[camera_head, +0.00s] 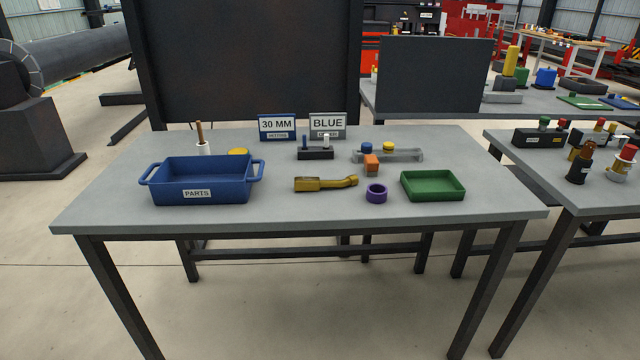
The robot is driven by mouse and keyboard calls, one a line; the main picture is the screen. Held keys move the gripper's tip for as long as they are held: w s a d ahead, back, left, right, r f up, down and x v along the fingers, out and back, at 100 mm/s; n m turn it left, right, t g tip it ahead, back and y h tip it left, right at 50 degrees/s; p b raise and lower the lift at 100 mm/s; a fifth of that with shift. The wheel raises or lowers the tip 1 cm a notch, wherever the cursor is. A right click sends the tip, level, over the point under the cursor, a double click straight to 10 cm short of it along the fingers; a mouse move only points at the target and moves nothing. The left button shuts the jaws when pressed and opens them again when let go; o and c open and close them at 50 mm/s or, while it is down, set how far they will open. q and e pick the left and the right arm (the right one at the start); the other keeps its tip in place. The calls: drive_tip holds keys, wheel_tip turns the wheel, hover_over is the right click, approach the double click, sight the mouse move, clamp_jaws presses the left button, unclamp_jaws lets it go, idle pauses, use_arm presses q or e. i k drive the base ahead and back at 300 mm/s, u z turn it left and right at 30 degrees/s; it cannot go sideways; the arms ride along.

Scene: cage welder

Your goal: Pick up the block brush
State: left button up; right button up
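A gold-yellow tool (325,184) lies near the middle of the grey table (300,215). It has a blocky left end and a thinner, slightly bent right end, and it looks like the block brush. It lies in the open, with nothing on top of it. Neither of my grippers shows in the head view.
A blue PARTS bin (200,190) stands left of the tool. A purple ring (376,194), an orange block (371,166) and a green tray (433,185) are to its right. A black holder (315,154) and two signs stand behind. The front table strip is clear.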

sight(371, 165)
drive_tip(key=k, duration=0.3)
drive_tip(key=z, duration=0.55)
drive_tip(key=i, duration=0.85)
drive_tip(key=z, duration=0.35)
